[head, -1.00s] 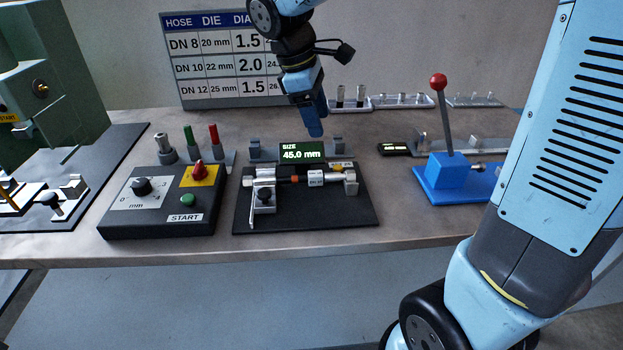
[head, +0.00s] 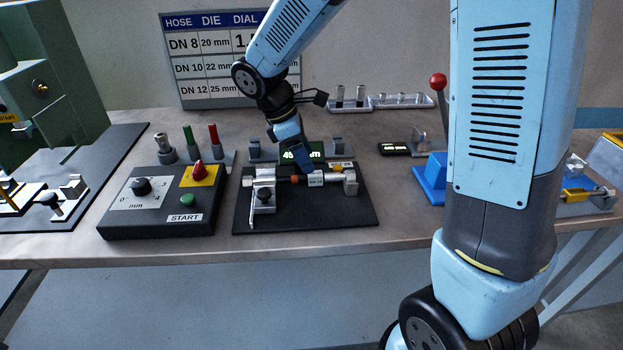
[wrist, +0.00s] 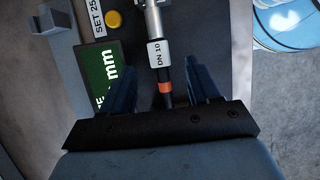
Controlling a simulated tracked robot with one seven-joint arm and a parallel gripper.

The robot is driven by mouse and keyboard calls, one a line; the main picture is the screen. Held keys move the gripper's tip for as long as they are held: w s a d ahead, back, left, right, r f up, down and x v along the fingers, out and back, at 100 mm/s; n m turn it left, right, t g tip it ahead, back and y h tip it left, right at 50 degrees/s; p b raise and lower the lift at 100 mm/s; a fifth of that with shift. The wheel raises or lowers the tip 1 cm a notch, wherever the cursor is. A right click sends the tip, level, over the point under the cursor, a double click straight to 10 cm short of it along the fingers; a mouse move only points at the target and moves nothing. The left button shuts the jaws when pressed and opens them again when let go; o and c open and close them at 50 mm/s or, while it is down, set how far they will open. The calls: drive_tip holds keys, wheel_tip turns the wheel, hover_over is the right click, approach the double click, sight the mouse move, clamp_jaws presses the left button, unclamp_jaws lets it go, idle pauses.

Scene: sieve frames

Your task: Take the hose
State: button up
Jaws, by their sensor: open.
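The hose (head: 316,181) lies across the black measuring fixture (head: 300,212), with a metal end, a white tag and an orange band. In the wrist view the hose (wrist: 159,54) has a tag reading DN 10 and runs between my fingers. My gripper (head: 306,170) points down just above the middle of the hose. In the wrist view my gripper (wrist: 163,78) is open, with one finger on each side of the hose near the orange band. I cannot tell whether either finger touches it.
The green size display (head: 300,152) is partly hidden behind my gripper; it also shows in the wrist view (wrist: 97,75). The black START box (head: 165,203) stands to the left. A blue lever device (head: 432,172) stands to the right, partly hidden by my arm.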

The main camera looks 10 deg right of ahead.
sight(307, 179)
drive_tip(key=shift+x, duration=2.8)
drive_tip(key=shift+w+a, duration=0.1)
drive_tip(key=shift+a, duration=0.05)
clamp_jaws()
